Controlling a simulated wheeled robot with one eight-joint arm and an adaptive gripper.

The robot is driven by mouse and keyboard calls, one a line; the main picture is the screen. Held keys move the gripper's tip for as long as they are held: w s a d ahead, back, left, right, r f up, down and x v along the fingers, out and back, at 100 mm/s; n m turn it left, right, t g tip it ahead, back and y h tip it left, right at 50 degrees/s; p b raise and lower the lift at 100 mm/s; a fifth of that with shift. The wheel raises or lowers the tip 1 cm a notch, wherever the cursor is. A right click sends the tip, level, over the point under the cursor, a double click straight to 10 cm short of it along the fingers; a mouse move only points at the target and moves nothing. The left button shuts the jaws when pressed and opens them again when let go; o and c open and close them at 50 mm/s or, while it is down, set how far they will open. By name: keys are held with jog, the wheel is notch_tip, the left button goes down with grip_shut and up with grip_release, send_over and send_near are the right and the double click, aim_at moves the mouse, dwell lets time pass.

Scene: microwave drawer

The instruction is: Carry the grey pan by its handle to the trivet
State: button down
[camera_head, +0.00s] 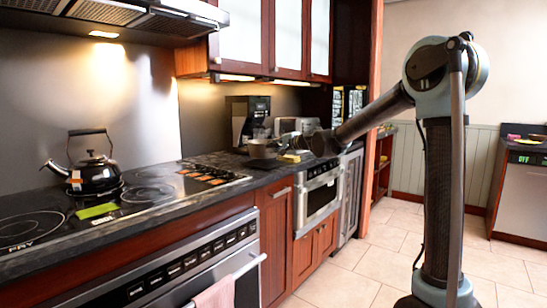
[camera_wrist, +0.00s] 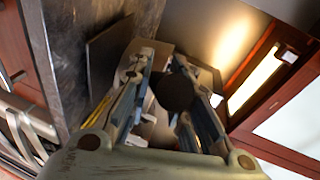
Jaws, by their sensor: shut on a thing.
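The grey pan (camera_head: 263,149) is at the far part of the dark counter, small in the head view. I cannot tell whether its base touches the counter. My gripper (camera_head: 297,146) is at its right side, at the end of my arm. In the wrist view my gripper (camera_wrist: 165,76) has its two fingers on either side of a dark rounded part (camera_wrist: 174,92), which looks like the pan's handle seen end-on. The fingers are shut on it. A flat green piece (camera_head: 97,211) lies by the cooktop's left part; I cannot tell if it is the trivet.
A black kettle (camera_head: 92,172) stands on the cooktop (camera_head: 150,194), left of several orange-marked items (camera_head: 207,175). A small yellow item (camera_head: 289,158) lies beside the pan. A coffee machine (camera_head: 246,117) and a toaster (camera_head: 296,125) stand behind. Cabinets hang above.

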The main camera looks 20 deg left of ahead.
jog(key=shift+f, duration=1.7)
jog(key=c, duration=1.5)
grip_release()
jog(key=shift+o, duration=0.2)
jog(key=v, duration=1.2)
jog(key=s+d+f+n+g+h, duration=0.1)
jog(key=s+d+f+h, duration=0.3)
jog(key=s+d+f, duration=0.5)
jog(key=s+d+f+n+g+h, duration=0.2)
jog(key=s+d+f, duration=0.8)
jog(key=s+d, duration=0.5)
jog(key=s+d+f+n+g+h, duration=0.2)
jog(key=s+d+f+h, duration=0.5)
jog(key=s+d, duration=0.5)
jog(key=d+f, duration=0.2)
jog(key=d, duration=0.4)
jog(key=shift+f+g, duration=0.2)
jog(key=shift+g, duration=0.2)
jog(key=shift+d, duration=0.1)
